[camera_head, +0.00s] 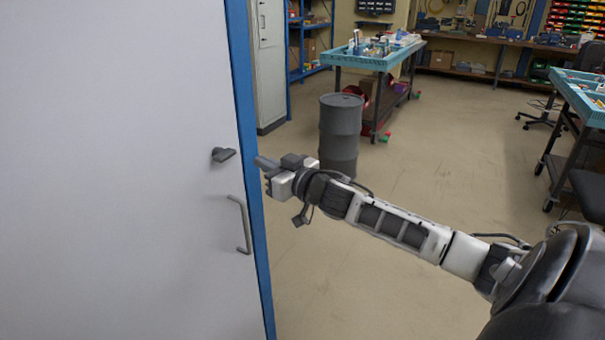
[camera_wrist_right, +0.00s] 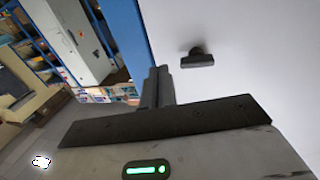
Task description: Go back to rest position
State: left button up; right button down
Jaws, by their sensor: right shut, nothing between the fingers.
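My right gripper (camera_head: 262,163) is stretched out in front of a large light grey door panel with a blue edge (camera_head: 245,110). Its fingers are shut with nothing between them. Its tip is close to the blue edge, just right of a dark latch knob (camera_head: 223,154) on the panel; I cannot tell whether it touches the edge. In the right wrist view the shut fingers (camera_wrist_right: 157,88) point up beside the blue edge, and the knob (camera_wrist_right: 197,58) stands apart to their right. A grey bar handle (camera_head: 241,224) is below the knob. My left gripper is not in view.
A dark grey barrel (camera_head: 340,133) stands on the floor behind my right gripper. A teal-topped workbench (camera_head: 372,55) is behind it, and another bench (camera_head: 580,92) is at the right. A grey cabinet (camera_head: 267,60) stands behind the panel. The middle floor (camera_head: 450,150) is clear.

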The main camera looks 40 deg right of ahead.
jog(key=s+d, duration=0.2)
jog(key=s, duration=0.4)
jog(key=s+a+f+g, duration=0.2)
jog(key=s+a+f, duration=0.3)
jog(key=f, duration=0.5)
jog(key=s+a+f+g, duration=0.2)
jog(key=s+a+f, duration=0.35)
jog(key=f, duration=0.45)
jog(key=s+a+f+g, duration=0.2)
jog(key=s+a+f, duration=0.1)
jog(key=s+a, duration=0.2)
jog(key=s+a+f+n+g+y, duration=0.1)
jog(key=s+a+f, duration=0.3)
jog(key=a, duration=0.5)
jog(key=shift+s+a+f+g+b, duration=0.3)
jog(key=shift+s+g+b, duration=0.1)
jog(key=shift+s, duration=0.15)
jog(key=c, duration=2.1)
grip_release()
jog(key=shift+c, duration=0.2)
